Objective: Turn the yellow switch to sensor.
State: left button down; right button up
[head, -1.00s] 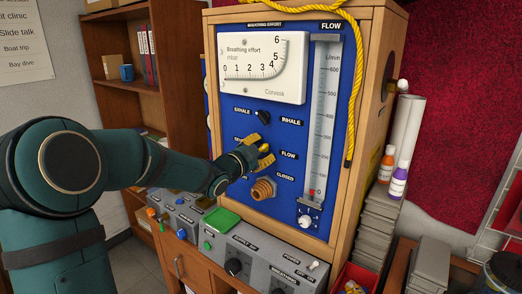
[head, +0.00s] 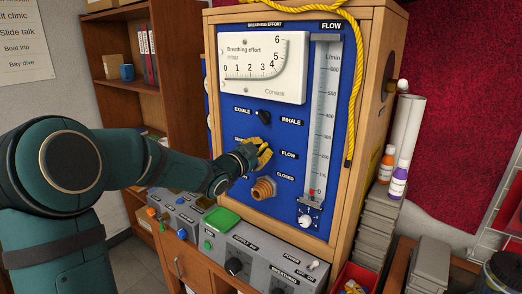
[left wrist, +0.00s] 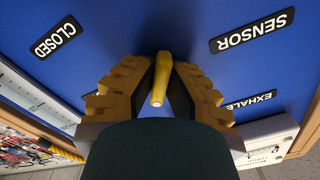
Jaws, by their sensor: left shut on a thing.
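The yellow switch (left wrist: 160,80) shows in the left wrist view as a short lever on the blue panel (left wrist: 110,20). My left gripper (left wrist: 163,68) is shut on it, with a ridged yellow finger on each side. In the head view my left gripper (head: 260,154) covers the switch. The SENSOR label (left wrist: 252,31) is at upper right in the wrist view, and the CLOSED label (left wrist: 53,38) is at upper left. I cannot tell which label the lever points to. My right gripper is not in view.
A brass fitting (head: 264,188) sticks out just below the gripper. A small black knob (head: 263,116) is above it, and the flow tube (head: 325,120) stands to the right. A grey control box (head: 262,255) juts out below the panel. A yellow rope (head: 357,90) hangs at the right edge.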

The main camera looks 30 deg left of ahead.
pick_arm(q)
jog(key=n, duration=0.3)
jog(key=shift+r+n, duration=0.1)
jog(key=shift+n, duration=0.2)
jog(key=n+p, duration=0.1)
jog(key=n, duration=0.3)
jog(key=shift+n, duration=0.3)
jog(key=n+p, duration=0.2)
jog(key=n, duration=0.2)
jog(key=shift+n+p, duration=0.55)
jog(key=shift+n, duration=1.25)
jog(key=c, duration=1)
grip_release()
jog(key=shift+w, duration=0.1)
